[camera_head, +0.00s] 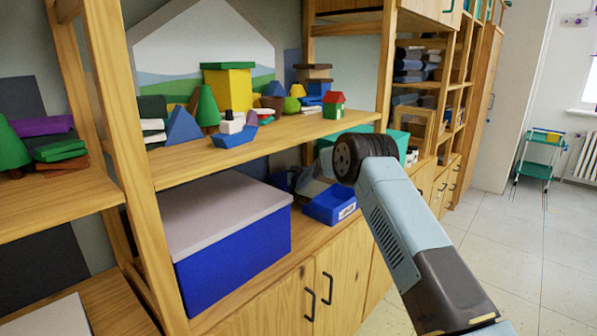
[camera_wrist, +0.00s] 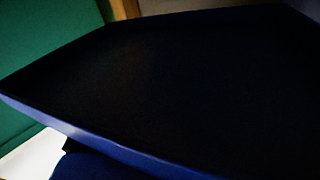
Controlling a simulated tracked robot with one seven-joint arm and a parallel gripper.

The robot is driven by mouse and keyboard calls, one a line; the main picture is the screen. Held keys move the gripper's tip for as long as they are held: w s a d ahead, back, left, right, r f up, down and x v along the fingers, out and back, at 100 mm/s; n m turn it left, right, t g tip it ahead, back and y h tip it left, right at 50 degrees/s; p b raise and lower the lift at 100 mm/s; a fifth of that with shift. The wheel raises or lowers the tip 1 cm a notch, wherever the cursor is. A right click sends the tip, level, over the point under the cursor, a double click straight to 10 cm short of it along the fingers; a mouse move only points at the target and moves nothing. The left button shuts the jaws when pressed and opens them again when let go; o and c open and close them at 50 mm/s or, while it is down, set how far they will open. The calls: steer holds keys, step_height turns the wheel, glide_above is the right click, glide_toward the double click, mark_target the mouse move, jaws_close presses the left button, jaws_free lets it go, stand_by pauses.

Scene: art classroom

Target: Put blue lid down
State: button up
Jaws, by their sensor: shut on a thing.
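My gripper (camera_head: 311,178) reaches into the lower open shelf space, partly hidden behind my own dark round arm joint. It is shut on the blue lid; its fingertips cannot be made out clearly. The lid (camera_wrist: 95,145) fills most of the wrist view as a broad, dark slab, very close, with a lit blue front edge. In the head view I cannot clearly separate the lid from the blue shapes around the gripper. Whether the lid touches the shelf cannot be told.
A small blue bin (camera_head: 331,205) with a white label stands just right of the gripper on the lower shelf (camera_head: 302,243). A large blue box with a grey top (camera_head: 235,240) stands to the left. The upper shelf (camera_head: 200,165) with toy blocks is above; a teal box (camera_head: 398,143) is behind the arm.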

steer(key=shift+f, duration=0.35)
steer(key=o, duration=1.1)
steer(key=shift+c, duration=0.2)
steer(key=shift+s+r, duration=0.1)
steer(key=shift+r, duration=0.6)
steer(key=s+d, duration=0.1)
steer(key=s, duration=1)
steer(key=shift+s+d, duration=0.3)
steer(key=shift+s, duration=0.05)
